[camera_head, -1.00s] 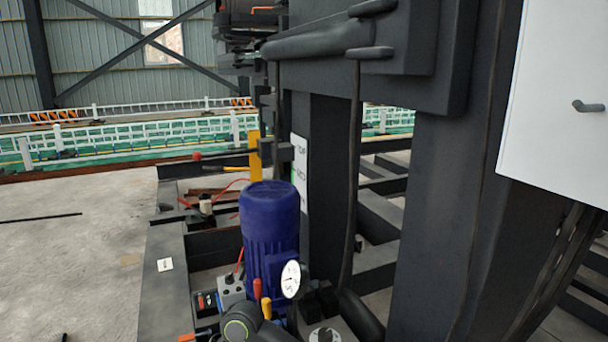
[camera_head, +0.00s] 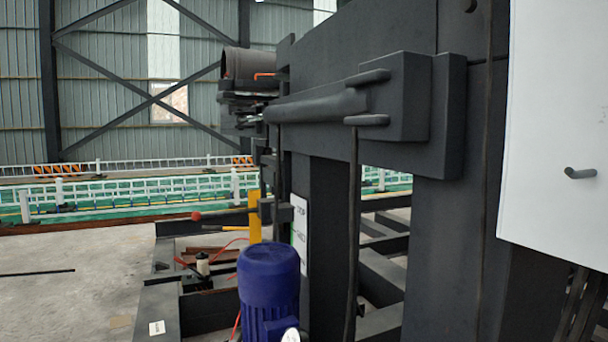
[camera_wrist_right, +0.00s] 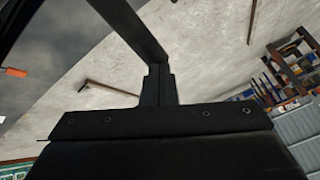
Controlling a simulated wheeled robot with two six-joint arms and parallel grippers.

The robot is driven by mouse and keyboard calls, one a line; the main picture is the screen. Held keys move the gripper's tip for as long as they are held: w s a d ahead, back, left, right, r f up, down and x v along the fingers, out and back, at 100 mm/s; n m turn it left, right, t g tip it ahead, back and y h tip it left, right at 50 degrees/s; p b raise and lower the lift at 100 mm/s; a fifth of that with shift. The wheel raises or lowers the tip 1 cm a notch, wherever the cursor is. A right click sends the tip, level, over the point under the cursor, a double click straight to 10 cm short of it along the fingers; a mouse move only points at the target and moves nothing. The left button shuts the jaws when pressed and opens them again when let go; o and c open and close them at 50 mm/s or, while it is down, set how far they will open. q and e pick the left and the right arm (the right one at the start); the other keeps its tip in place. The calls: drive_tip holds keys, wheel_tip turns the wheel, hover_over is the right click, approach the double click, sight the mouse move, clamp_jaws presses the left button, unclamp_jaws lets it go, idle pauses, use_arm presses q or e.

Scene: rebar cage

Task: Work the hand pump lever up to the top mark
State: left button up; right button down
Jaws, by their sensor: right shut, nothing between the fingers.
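In the head view a dark rod with a red knob (camera_head: 196,216), which looks like the pump lever, sticks out to the left, nearly level. It meets a yellow upright (camera_head: 254,215) and a dark bracket beside the post. A white scale plate (camera_head: 300,230) stands right of the bracket, with TOP legible near its upper part. The rod lies at about the height of the TOP lettering, but I cannot tell its exact mark. My right gripper (camera_wrist_right: 158,84) shows in the right wrist view, shut and empty. Neither gripper shows in the head view.
A blue motor (camera_head: 268,285) stands below the lever. A large dark steel frame (camera_head: 385,110) fills the middle and right, with a white panel (camera_head: 555,130) at far right. A dark cable (camera_head: 353,230) hangs from the frame. Open concrete floor (camera_head: 60,300) lies at left.

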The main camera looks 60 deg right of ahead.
drive_tip(key=shift+w+a+f, duration=0.15)
drive_tip(key=shift+a+f, duration=0.05)
drive_tip(key=shift+f, duration=0.45)
drive_tip(key=shift+w+a+f, duration=0.1)
drive_tip(key=shift+a+f, duration=0.15)
drive_tip(key=shift+f, duration=0.3)
drive_tip(key=shift+w+a+f+b, duration=0.1)
drive_tip(key=shift+a+f+b, duration=0.1)
drive_tip(key=shift+f, duration=0.15)
drive_tip(key=shift+w+a+f+b, duration=0.1)
drive_tip(key=shift+f+b, duration=0.1)
drive_tip(key=shift+f, duration=0.2)
drive_tip(key=shift+w+a+f, duration=0.1)
drive_tip(key=shift+a+f, duration=0.05)
drive_tip(key=shift+f, duration=0.4)
